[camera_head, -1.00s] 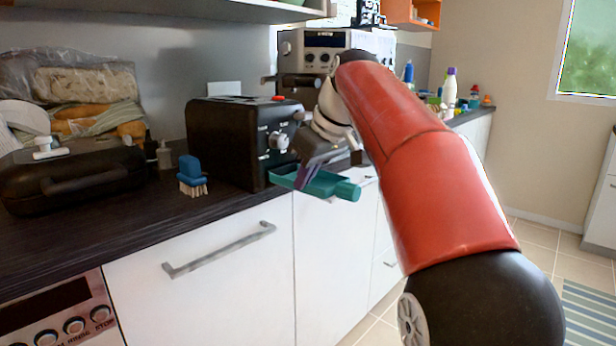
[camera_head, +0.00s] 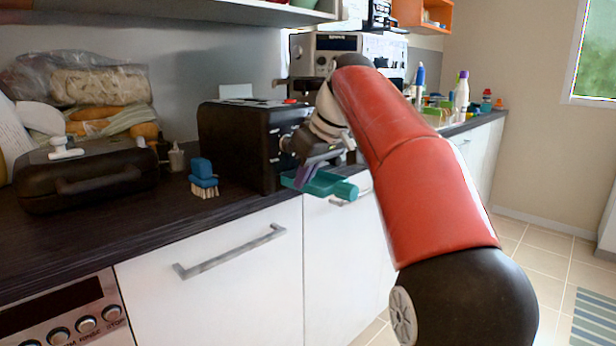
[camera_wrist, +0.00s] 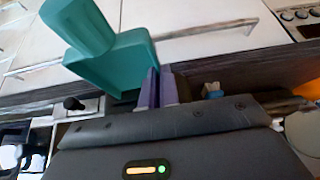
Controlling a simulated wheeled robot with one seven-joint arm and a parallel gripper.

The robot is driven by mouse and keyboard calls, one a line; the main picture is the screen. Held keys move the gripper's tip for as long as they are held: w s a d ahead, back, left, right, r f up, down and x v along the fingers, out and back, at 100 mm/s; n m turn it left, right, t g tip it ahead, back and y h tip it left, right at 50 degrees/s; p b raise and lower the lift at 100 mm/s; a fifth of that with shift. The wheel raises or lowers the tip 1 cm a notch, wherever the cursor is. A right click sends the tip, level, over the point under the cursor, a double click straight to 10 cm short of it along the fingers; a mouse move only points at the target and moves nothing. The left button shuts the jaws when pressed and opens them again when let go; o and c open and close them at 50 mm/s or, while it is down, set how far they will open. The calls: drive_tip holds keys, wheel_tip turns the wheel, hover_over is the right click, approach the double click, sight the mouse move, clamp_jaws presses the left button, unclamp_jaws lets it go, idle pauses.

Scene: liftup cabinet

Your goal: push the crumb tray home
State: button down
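The teal crumb tray (camera_head: 325,185) sticks out low from the front of the black toaster (camera_head: 232,145), its rounded handle pointing out past the counter edge. The tray fills the upper left of the wrist view (camera_wrist: 115,65), handle nearest the top. My gripper (camera_head: 312,176) is over the tray, close to the toaster. In the wrist view its two purple fingers (camera_wrist: 158,75) are nearly together, beside the tray's side edge. I cannot tell whether they touch it or whether its wall is between them. The tray's inner end is hidden.
A blue brush (camera_head: 203,180) stands left of the toaster, and a dark case (camera_head: 88,180) lies farther left. A silver appliance (camera_head: 340,55) stands behind my arm. Bottles (camera_head: 461,95) stand at the far right of the counter. A drawer handle (camera_head: 230,252) projects below.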

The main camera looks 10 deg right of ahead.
drive_tip(key=c, duration=1.6)
unclamp_jaws()
drive_tip(key=shift+r, duration=0.1)
drive_tip(key=shift+r, duration=1.4)
drive_tip(key=s+d, duration=0.1)
drive_tip(key=s, duration=0.1)
drive_tip(key=s+d+r, duration=0.1)
drive_tip(key=s+d, duration=0.1)
drive_tip(key=s+d+r, duration=0.1)
drive_tip(key=s+d, duration=0.1)
drive_tip(key=s, duration=0.1)
drive_tip(key=shift+d+b, duration=0.25)
drive_tip(key=shift+b, duration=0.15)
